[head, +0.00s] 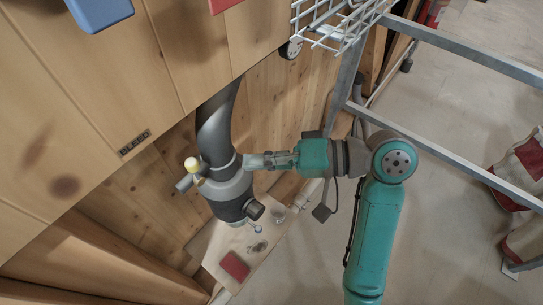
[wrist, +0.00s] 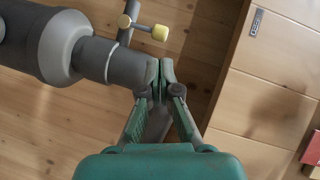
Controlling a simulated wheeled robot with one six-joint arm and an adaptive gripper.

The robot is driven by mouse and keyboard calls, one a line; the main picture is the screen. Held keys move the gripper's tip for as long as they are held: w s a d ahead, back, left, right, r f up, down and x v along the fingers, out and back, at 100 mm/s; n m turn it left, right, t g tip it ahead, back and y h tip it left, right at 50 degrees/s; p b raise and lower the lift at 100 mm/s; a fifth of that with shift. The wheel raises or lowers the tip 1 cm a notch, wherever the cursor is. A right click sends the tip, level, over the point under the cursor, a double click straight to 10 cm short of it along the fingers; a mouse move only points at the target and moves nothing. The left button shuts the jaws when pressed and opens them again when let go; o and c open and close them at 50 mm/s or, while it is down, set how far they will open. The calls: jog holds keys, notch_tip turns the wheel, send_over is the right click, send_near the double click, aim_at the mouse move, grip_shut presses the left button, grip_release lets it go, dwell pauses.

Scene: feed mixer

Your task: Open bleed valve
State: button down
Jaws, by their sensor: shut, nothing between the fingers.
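The bleed valve appears to be the small brass-coloured fitting with a pale yellow knob (head: 192,163) on the side of a dark grey pipe (head: 215,130). In the wrist view the yellow knob (wrist: 160,33) sits at the end of a thin stem, with a grey stub beside it. My gripper (head: 247,162) is shut and empty, on the right side of the pipe, with the knob on the pipe's far left side. In the wrist view my gripper's fingertips (wrist: 160,68) are together, below the knob and close to the pipe (wrist: 95,58); whether they touch it is unclear.
Wooden panelling (head: 110,60) stands close on the left and behind the pipe. Below is a light board (head: 228,238) with a red block (head: 235,266) and small items. A white wire basket (head: 325,20) and metal rails (head: 465,62) lie at the top and right.

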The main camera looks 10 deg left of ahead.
aim_at(198, 165)
jog(key=x, duration=0.8)
jog(key=shift+a+f, duration=0.1)
jog(key=shift+a, duration=0.25)
jog(key=shift+a, duration=0.1)
